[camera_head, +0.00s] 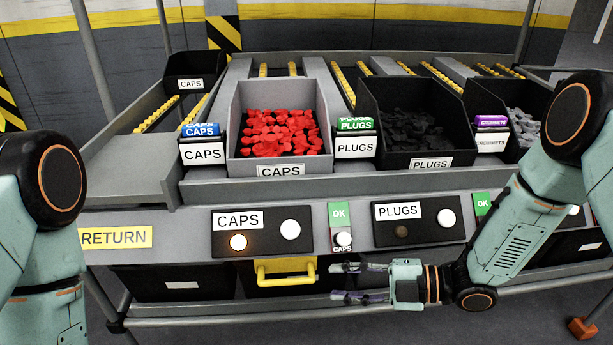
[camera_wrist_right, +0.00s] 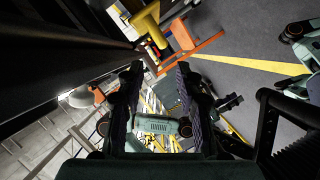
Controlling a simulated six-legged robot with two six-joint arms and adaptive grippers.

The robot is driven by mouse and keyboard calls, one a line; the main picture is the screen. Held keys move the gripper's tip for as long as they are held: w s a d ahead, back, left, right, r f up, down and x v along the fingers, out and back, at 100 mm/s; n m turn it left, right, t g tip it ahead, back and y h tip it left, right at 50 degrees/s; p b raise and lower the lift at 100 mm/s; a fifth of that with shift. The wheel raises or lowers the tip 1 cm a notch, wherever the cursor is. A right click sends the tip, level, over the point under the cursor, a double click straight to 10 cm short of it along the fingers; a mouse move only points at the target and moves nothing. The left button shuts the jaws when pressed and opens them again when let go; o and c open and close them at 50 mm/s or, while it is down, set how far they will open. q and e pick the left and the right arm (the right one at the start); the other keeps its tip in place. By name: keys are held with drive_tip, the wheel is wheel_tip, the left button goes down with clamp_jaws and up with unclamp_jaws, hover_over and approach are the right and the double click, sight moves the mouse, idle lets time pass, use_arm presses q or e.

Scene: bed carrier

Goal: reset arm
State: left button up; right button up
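My right gripper (camera_head: 335,282) points left in front of the lower part of the rack, just right of the yellow drawer handle (camera_head: 285,271). Its two dark fingers are spread with nothing between them. In the right wrist view the gripper (camera_wrist_right: 159,70) also has its fingers apart and empty. A yellow bar (camera_wrist_right: 146,18) shows beyond the fingertips there, clear of them. My left arm (camera_head: 50,220) stands at the left edge of the head view. Its gripper is out of view.
A grey bin of red caps (camera_head: 281,92) and a black bin of dark plugs (camera_head: 409,120) stand on the rack. Below are the CAPS panel (camera_head: 262,231) with a glowing lamp and the PLUGS panel (camera_head: 418,222). A yellow RETURN label (camera_head: 116,238) is at left.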

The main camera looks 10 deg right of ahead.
drive_tip(key=s+d+f+m+t+h+p, duration=0.1)
drive_tip(key=s+d+f+m+h, duration=0.3)
drive_tip(key=m, duration=0.5)
drive_tip(key=s+d+f+m+h, duration=0.1)
drive_tip(key=f+m+h, duration=0.5)
drive_tip(key=m, duration=0.4)
drive_tip(key=s+d+m+g+h+p, duration=0.2)
drive_tip(key=s+m+g, duration=0.1)
drive_tip(key=s, duration=0.8)
drive_tip(key=s+d+f+m+g+h+p, duration=0.1)
drive_tip(key=s+d+m+g+h+p, duration=0.1)
drive_tip(key=s, duration=0.9)
drive_tip(key=shift+s+d+m+g+h, duration=0.3)
drive_tip(key=shift+d+m+g, duration=0.35)
drive_tip(key=shift+m, duration=0.25)
drive_tip(key=shift+a, duration=0.1)
